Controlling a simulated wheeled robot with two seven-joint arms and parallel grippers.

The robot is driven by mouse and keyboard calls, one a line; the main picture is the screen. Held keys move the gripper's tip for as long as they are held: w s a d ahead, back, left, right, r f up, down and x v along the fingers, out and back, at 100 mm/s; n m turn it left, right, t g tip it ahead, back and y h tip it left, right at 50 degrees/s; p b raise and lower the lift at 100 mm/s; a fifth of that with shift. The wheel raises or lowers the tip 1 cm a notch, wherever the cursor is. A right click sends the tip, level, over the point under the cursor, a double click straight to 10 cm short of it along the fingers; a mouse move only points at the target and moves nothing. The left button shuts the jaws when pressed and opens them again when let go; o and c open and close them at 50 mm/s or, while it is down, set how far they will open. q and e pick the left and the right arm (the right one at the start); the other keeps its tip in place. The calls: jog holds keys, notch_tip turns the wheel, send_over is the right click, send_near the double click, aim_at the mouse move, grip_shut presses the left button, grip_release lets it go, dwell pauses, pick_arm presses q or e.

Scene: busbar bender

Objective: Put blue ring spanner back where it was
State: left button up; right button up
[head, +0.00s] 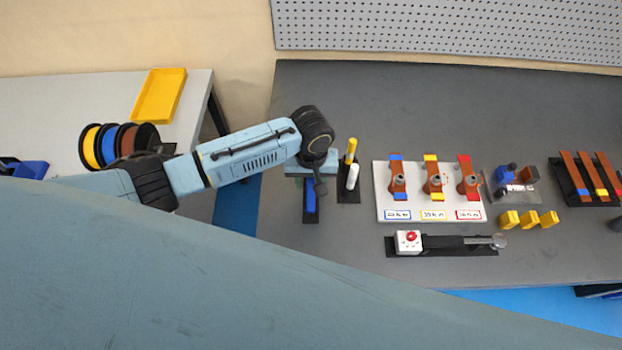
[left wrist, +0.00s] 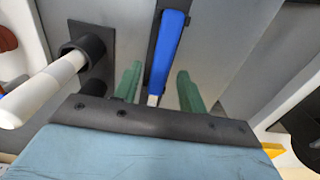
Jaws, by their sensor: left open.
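The blue ring spanner (left wrist: 168,48) has a blue handle and a bit of bare metal at its near end. It lies along a narrow black holder (left wrist: 150,50) on the grey bench. In the head view, the blue spanner (head: 310,197) shows just below my left gripper, its upper part hidden by the wrist. My left gripper (head: 313,178) is open above it. In the left wrist view, the two green fingers of the left gripper (left wrist: 159,87) stand on either side of the spanner's near end, with gaps showing. My right gripper is not in view.
A black stand with a white marker (head: 353,177) and a yellow one is close right of the gripper. Further right are a white board (head: 408,214) with colour-marked bars, a black fixture with a red button (head: 410,238), and yellow blocks (head: 528,219). Bench left of the spanner is clear.

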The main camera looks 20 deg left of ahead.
aim_at(311, 184)
pick_arm(q)
notch_tip(311, 184, up, 12)
jog(key=p, duration=0.1)
dwell(0.5)
